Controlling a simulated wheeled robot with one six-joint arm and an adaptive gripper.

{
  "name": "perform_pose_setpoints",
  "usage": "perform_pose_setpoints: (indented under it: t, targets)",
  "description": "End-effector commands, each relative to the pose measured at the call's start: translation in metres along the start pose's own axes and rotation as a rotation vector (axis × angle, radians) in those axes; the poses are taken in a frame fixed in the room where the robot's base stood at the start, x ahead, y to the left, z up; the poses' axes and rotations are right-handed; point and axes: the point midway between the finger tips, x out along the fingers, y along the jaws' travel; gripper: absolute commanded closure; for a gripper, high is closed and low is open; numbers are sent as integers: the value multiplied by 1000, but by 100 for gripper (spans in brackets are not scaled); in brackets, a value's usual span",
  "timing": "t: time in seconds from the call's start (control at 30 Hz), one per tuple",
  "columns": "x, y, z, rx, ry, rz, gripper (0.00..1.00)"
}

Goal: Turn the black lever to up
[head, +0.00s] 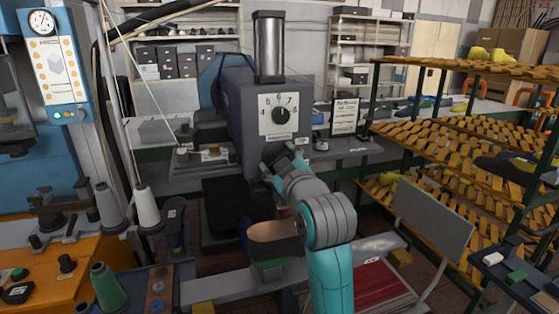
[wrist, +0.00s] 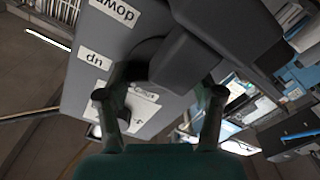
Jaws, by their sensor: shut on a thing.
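The black lever (wrist: 190,58) is large and close in the wrist view, between and beyond the fingers of my gripper (wrist: 163,88). Its round hub sits against the grey machine face (wrist: 68,95). The "up" label (wrist: 95,57) and the "down" label (wrist: 115,14) are beside the lever and appear turned over. In the head view my gripper (head: 283,161) is at the lower front of the grey machine (head: 240,122), just below the small "up" label (head: 301,140). It is shut on the lever, which the gripper hides there. I cannot tell the lever's exact angle.
A dial with a black knob (head: 282,116) is above my gripper, with a metal cylinder (head: 269,47) on top. A yellow-slatted rack (head: 450,135) stands at right. An orange bench with thread cones (head: 147,206) is at left.

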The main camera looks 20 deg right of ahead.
Motion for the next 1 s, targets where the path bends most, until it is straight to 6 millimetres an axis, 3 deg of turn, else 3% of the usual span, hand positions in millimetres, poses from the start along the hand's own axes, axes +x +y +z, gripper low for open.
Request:
perform_pose_setpoints:
  t: [0.4,0.43,0.5,0.87,1.0]
  targets:
    - [0,0,1,-7,-2,-1,68]
    - [0,0,1,-7,-2,-1,26]
    - [0,0,1,-7,-1,-1,9]
    - [-1,0,0,-6,0,0,8]
    - [-12,0,0,-6,1,1,8]
